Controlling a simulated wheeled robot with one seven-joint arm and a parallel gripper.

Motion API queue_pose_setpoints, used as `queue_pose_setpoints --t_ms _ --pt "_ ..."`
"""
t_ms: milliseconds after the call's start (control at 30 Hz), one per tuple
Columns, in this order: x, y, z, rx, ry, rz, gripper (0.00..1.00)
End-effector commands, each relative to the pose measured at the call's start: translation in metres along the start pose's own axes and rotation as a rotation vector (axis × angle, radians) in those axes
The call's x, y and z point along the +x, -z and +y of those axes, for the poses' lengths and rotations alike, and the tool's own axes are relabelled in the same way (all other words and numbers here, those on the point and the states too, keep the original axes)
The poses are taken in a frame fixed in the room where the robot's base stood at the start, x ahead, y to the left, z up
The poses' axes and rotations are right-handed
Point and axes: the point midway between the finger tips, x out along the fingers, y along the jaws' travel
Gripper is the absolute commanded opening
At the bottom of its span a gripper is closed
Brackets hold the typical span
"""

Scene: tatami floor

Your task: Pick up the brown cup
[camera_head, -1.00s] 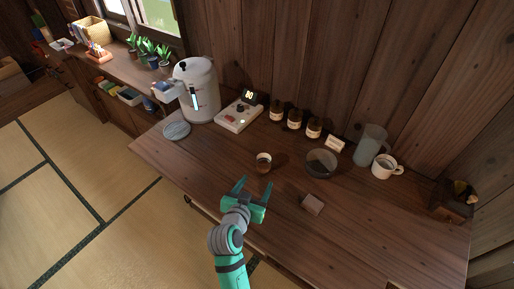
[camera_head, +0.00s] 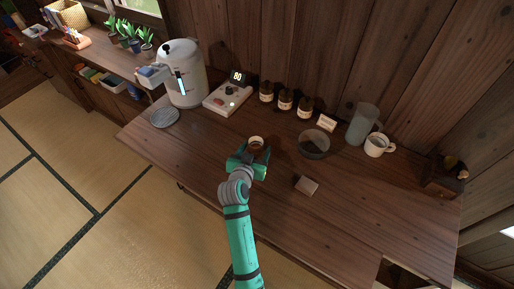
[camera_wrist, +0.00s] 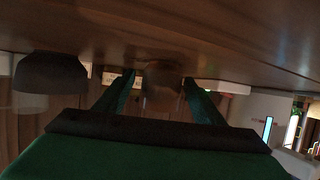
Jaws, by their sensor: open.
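The small brown cup (camera_head: 256,144) with a pale rim stands upright on the wooden table. My gripper (camera_head: 252,152) is open, low over the table, with one green finger on each side of the cup. In the wrist view, which looks upside down, the cup (camera_wrist: 162,86) is a dim brown shape between the two green fingers (camera_wrist: 158,92). I cannot tell whether either finger touches it. My gripper hides the cup's lower part in the head view.
Right of the cup are a dark glass bowl (camera_head: 314,144), a small block (camera_head: 305,185), a pitcher (camera_head: 362,124) and a white mug (camera_head: 377,145). Behind are brown jars (camera_head: 285,99), a control box (camera_head: 228,99) and a white dispenser (camera_head: 184,75). The table's front right is clear.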

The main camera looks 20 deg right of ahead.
Motion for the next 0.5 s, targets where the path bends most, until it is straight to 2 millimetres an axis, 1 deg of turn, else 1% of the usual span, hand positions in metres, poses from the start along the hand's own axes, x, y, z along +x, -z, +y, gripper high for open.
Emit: queue_pose_setpoints --t_ms 33,133,367,400,467,500 --pt "0.0055 0.0001 -0.0014 -0.001 0.001 0.000 0.63" --pt "0.0119 0.0000 -0.0017 -0.001 0.002 0.000 0.63" --pt "0.0138 0.0000 0.0004 0.000 0.000 0.000 0.63" --pt "0.0138 0.0000 0.0007 0.000 -0.001 0.000 0.58" --pt "0.0138 0.0001 0.0009 0.000 -0.001 0.000 0.44" --pt "0.0138 0.0001 0.0010 0.001 -0.001 0.000 0.34"
